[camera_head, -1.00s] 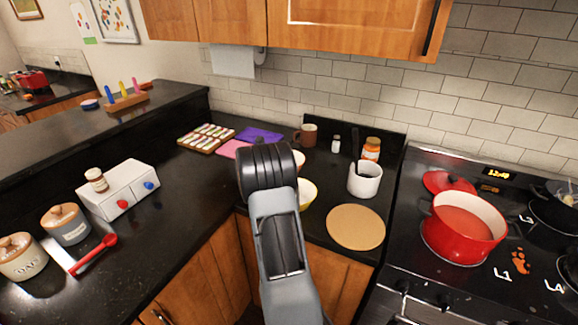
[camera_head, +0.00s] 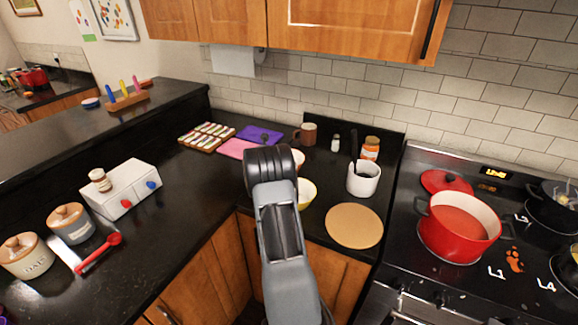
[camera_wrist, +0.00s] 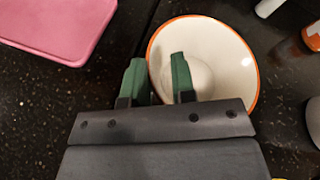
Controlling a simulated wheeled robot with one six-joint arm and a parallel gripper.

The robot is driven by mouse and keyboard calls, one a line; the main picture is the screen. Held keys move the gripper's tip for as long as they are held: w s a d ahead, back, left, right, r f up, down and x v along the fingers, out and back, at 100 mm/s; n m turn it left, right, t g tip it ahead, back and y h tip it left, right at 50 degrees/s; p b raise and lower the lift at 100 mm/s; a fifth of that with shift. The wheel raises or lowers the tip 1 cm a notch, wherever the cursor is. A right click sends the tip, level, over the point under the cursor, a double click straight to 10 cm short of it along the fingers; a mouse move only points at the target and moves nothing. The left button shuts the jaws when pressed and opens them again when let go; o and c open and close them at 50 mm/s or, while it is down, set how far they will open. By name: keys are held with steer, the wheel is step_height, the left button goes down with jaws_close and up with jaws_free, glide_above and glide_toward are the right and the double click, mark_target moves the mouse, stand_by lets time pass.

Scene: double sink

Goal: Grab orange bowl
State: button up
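The orange bowl (camera_wrist: 222,62), white inside with an orange rim, fills the upper middle of the wrist view. In the head view only part of a bowl (camera_head: 299,158) shows behind my arm, likely the same one. My gripper (camera_wrist: 158,58) is open, with two green fingers apart. The left finger lies just outside the bowl's left rim and the right finger overlaps its interior, so the rim appears between them. I cannot tell how far the fingertips are above the rim. My arm hides the gripper in the head view.
A second, yellowish bowl (camera_head: 307,192) stands nearer. A pink board (camera_wrist: 62,22) lies left of the orange bowl. A white utensil crock (camera_head: 363,180), an orange-lidded jar (camera_head: 370,148), a brown mug (camera_head: 306,133) and a round board (camera_head: 354,225) are around. A red pot (camera_head: 460,225) sits on the stove.

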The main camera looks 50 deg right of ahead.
jaws_close()
